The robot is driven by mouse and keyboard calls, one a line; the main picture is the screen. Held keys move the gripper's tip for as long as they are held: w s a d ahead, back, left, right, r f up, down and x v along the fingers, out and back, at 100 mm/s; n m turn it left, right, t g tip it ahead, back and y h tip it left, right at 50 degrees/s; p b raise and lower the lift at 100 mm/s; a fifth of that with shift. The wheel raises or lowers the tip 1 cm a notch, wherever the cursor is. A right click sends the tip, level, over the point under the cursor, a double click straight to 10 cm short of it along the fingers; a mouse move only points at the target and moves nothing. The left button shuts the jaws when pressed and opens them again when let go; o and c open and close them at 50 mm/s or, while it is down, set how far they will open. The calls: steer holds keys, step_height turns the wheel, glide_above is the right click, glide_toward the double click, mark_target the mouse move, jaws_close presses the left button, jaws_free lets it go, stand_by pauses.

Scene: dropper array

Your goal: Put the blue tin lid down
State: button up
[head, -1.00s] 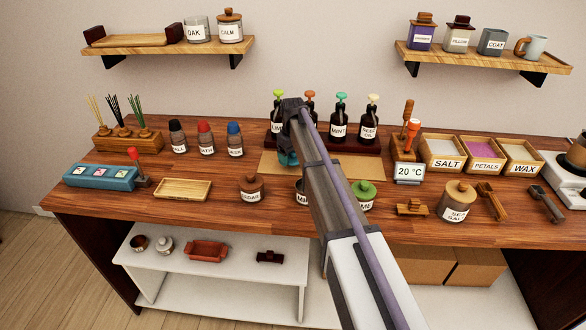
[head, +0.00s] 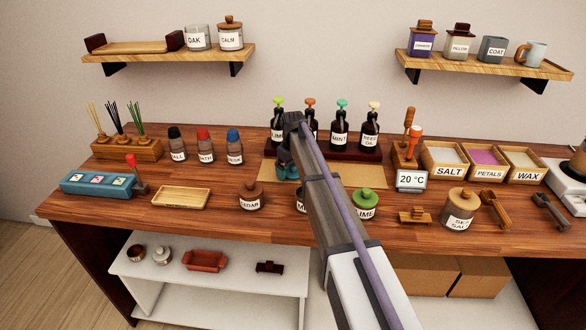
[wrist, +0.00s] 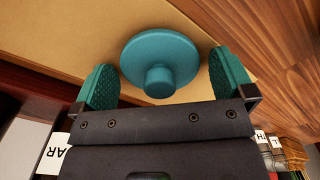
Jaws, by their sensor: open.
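The blue tin lid (wrist: 160,48) is a round teal-blue disc with a short knob, in the wrist view. It appears to lie knob up on the tan mat (wrist: 70,35), close to the mat's edge. My gripper (head: 287,168) is open, and its two teal fingers stand on either side of the lid's knob with visible gaps. In the head view the teal fingers and the lid blend together low over the mat (head: 350,176), so I cannot tell them apart there.
Pump bottles (head: 340,135) stand in a dark rack behind the mat. A cedar jar (head: 250,198), a partly hidden jar (head: 301,203) and a green-lidded lime jar (head: 365,205) stand in front. A thermometer display (head: 411,180) is to the right.

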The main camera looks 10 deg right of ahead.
step_height(320, 180, up, 6)
steer(key=p, duration=0.5)
steer(key=shift+f, duration=0.1)
steer(key=s+m, duration=0.5)
steer(key=s, duration=3)
steer(key=shift+a+f+m, duration=0.2)
steer(key=shift+a+m, duration=0.1)
steer(key=shift+a, duration=0.05)
